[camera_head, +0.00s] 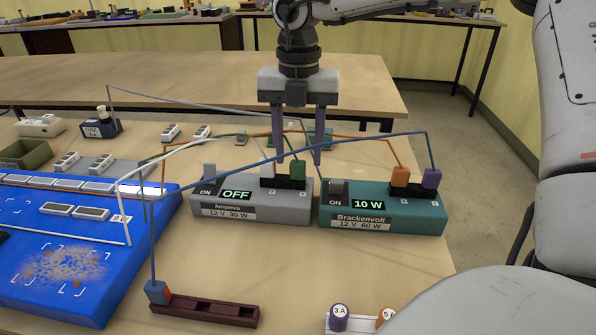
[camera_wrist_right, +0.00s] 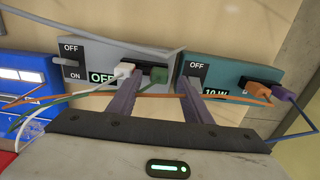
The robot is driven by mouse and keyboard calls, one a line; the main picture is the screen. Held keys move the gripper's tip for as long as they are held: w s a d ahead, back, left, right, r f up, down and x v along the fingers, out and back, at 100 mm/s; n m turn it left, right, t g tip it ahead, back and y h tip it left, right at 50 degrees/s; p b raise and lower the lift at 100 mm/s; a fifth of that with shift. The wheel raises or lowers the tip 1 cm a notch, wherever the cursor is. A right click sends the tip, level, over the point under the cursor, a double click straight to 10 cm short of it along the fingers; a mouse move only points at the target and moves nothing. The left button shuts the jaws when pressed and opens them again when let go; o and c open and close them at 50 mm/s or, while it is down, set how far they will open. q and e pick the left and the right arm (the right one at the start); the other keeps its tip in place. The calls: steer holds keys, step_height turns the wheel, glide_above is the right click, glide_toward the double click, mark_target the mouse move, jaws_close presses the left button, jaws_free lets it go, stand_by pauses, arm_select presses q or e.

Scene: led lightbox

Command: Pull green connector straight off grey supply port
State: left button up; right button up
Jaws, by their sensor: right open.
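The grey supply (camera_head: 249,209), labelled Ampevo with an OFF display, stands on the table. It also shows in the wrist view (camera_wrist_right: 95,53). The green connector (camera_head: 298,169) sits in the right part of its black port block, beside a white connector (camera_head: 268,170). In the wrist view the green connector (camera_wrist_right: 158,75) lies between the lines of my right gripper's fingers (camera_wrist_right: 160,84), the white one (camera_wrist_right: 124,70) near the left finger. My right gripper (camera_head: 298,158) is open and points down at the connector; nothing is visibly gripped. My left gripper is not in view.
A teal supply (camera_head: 390,217) showing 10 W stands close on the right, with orange (camera_head: 400,177) and purple (camera_head: 432,179) connectors. Several cables cross around my fingers. A blue lightbox (camera_head: 95,285) lies left; a dark red strip (camera_head: 212,308) is in front.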

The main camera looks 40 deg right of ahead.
mark_target(298, 162)
step_height(298, 162, down, 3)
steer(key=shift+f, duration=0.1)
steer(key=c, duration=1.1)
steer(key=shift+c, duration=0.2)
steer(key=shift+r, duration=0.2)
step_height(298, 162, up, 9)
steer(key=shift+r+p, duration=0.1)
steer(key=shift+p, duration=0.35)
steer(key=shift+r, duration=0.35)
steer(key=shift+r, duration=0.2)
steer(key=shift+r+p, duration=0.75)
steer(key=shift+p, duration=0.1)
